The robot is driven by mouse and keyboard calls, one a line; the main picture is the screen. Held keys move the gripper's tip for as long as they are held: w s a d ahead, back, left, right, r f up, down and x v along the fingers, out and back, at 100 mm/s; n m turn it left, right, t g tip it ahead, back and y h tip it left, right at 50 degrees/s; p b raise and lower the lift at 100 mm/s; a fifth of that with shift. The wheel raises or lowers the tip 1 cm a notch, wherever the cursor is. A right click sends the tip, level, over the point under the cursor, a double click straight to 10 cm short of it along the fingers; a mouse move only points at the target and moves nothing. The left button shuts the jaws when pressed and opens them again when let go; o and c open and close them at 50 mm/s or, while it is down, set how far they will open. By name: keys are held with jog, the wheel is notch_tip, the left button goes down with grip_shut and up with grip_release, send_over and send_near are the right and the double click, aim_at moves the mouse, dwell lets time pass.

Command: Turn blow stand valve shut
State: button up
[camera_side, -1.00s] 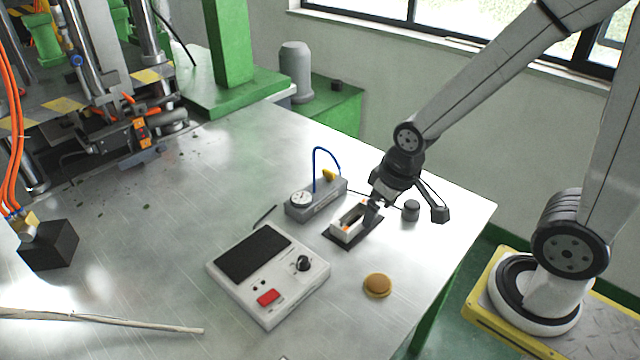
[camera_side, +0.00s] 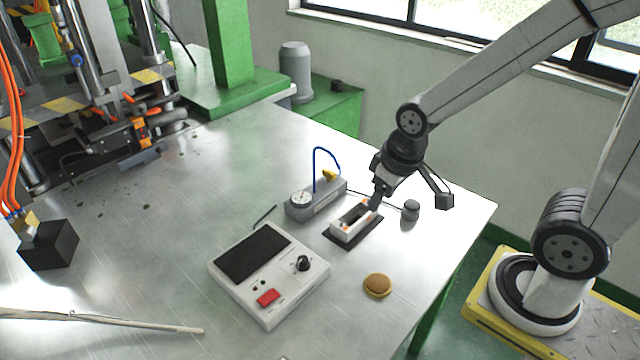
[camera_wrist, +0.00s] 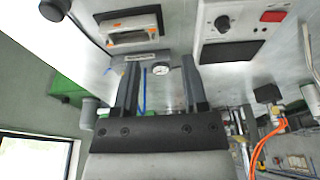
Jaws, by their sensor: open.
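The blow stand (camera_side: 316,201) is a grey block on the metal table, with a round white gauge (camera_side: 301,198) and a thin blue tube (camera_side: 315,165) arching above it. Its yellow valve handle (camera_side: 329,175) sits at the block's far right end. My gripper (camera_side: 376,203) is open and empty, to the right of the stand and apart from the valve, close to a white frame. In the wrist view, the gauge (camera_wrist: 160,69) and blue tube (camera_wrist: 145,88) show between my open fingers (camera_wrist: 160,60). The valve handle is not clear there.
The white frame (camera_side: 346,236) stands on a dark pad in front of my gripper. A dark knob-like cylinder (camera_side: 411,209) stands to the right. A control box (camera_side: 268,275) and a tan round disc (camera_side: 377,285) lie nearer. Table between stand and press is mostly clear.

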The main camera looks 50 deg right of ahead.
jog(key=v, duration=0.2)
jog(key=g, duration=0.3)
send_over(329, 171)
notch_tip(329, 171, down, 8)
jog(key=shift+r, duration=0.25)
dwell(0.6)
jog(key=shift+f, duration=0.1)
jog(key=shift+f, duration=3.75)
grip_shut()
